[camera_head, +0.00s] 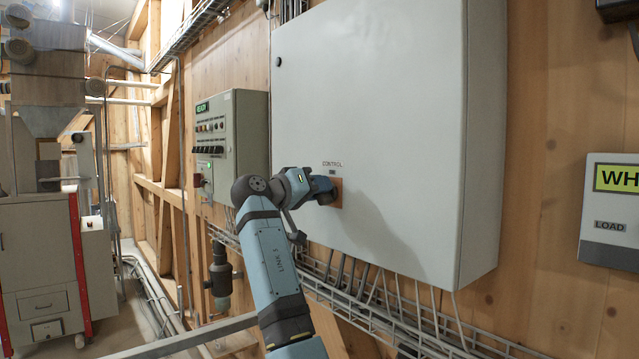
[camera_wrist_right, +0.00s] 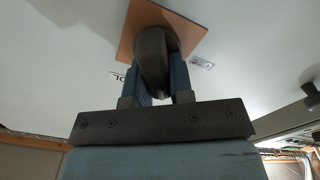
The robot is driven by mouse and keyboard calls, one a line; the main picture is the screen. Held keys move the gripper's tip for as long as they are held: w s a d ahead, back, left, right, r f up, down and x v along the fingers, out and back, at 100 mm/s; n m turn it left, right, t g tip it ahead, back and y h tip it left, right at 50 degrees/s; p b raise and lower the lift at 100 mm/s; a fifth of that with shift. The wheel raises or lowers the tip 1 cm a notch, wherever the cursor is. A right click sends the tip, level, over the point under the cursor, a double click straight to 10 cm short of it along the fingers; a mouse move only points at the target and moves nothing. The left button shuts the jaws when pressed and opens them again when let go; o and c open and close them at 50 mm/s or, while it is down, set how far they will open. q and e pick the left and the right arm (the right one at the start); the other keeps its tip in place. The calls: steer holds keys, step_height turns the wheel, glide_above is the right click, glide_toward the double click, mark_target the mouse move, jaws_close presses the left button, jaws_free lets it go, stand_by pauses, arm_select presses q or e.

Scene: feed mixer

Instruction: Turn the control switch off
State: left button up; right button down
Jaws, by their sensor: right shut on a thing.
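The control switch is a dark rounded knob (camera_wrist_right: 151,58) on an orange-brown square plate (camera_head: 336,193). The plate sits on the front of the large grey cabinet (camera_head: 370,110), under a small CONTROL label (camera_head: 332,164). My right gripper (camera_head: 330,188) is at the plate, and its arm comes up from below. In the right wrist view, the fingers (camera_wrist_right: 158,85) are on both sides of the knob and shut on it. In the head view the gripper hides most of the knob. The switch's position cannot be read clearly. My left gripper is not in view.
A smaller control panel (camera_head: 221,145) with buttons and a lit green sign is on the wall to the left. A wire cable tray (camera_head: 370,312) runs below the cabinet. A white box (camera_head: 610,212) marked LOAD hangs at the right.

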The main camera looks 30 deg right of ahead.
steer(key=n+p, duration=0.1)
steer(key=n, duration=0.1)
steer(key=n+p, duration=0.1)
steer(key=n, duration=0.1)
steer(key=shift+w+n, duration=0.2)
steer(key=shift+n, duration=0.1)
steer(key=n+p, duration=0.1)
steer(key=n, duration=0.1)
steer(key=n+p, duration=0.1)
steer(key=n, duration=0.1)
steer(key=shift+w+f+p, duration=0.1)
steer(key=shift+f+p, duration=0.2)
steer(key=shift+p, duration=0.05)
steer(key=shift+f+n+p, duration=0.2)
steer(key=shift+n+p, duration=0.45)
steer(key=shift+n, duration=0.55)
steer(key=c, duration=1)
jaws_free()
